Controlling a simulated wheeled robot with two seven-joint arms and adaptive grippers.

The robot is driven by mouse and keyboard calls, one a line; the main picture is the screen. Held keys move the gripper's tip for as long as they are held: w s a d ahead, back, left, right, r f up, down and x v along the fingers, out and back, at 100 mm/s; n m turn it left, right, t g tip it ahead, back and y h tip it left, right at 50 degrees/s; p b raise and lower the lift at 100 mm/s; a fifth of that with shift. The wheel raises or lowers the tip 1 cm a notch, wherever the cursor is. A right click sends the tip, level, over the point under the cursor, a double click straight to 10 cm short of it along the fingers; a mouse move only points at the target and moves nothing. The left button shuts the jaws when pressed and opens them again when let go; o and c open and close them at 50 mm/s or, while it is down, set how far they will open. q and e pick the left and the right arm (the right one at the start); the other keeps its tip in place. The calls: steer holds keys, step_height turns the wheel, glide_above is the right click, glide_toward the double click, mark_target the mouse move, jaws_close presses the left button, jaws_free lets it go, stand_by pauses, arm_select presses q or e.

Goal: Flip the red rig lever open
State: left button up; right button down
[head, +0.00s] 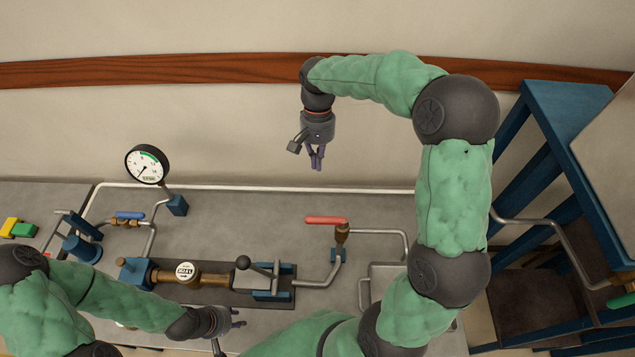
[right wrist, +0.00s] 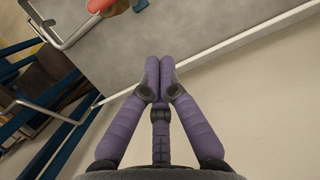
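The red rig lever (head: 326,220) lies sideways on top of a brass valve (head: 342,234) on the bench, right of centre in the head view. Its red handle (right wrist: 101,6) also shows at the top edge of the right wrist view, partly cut off. My right gripper (head: 317,162) is above the back of the bench, behind the lever and apart from it. In the right wrist view its purple fingertips (right wrist: 158,68) are together with nothing between them. My left gripper (head: 240,318) is low at the front of the bench, too small to tell its opening.
A blue lever (head: 130,215), a pressure gauge (head: 147,164) and a meter (head: 186,272) in a clamp rig stand to the left. A pipe (head: 400,232) runs right from the red lever's valve. A blue frame (head: 570,110) stands at the far right. The bench behind the lever is clear.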

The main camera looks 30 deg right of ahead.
mark_target(326, 222)
arm_select(q)
steer(key=shift+s+a, duration=0.15)
steer(key=shift+s, duration=0.15)
steer(key=shift+w, duration=0.15)
steer(key=shift+r+p, duration=0.35)
steer(key=shift+r, duration=0.05)
steer(key=shift+r+p, duration=0.35)
arm_select(e)
steer(key=s+a+f, duration=0.3)
steer(key=s+f, duration=0.2)
steer(key=f, duration=0.5)
steer(key=shift+s+a, duration=0.25)
steer(key=shift+s, duration=0.15)
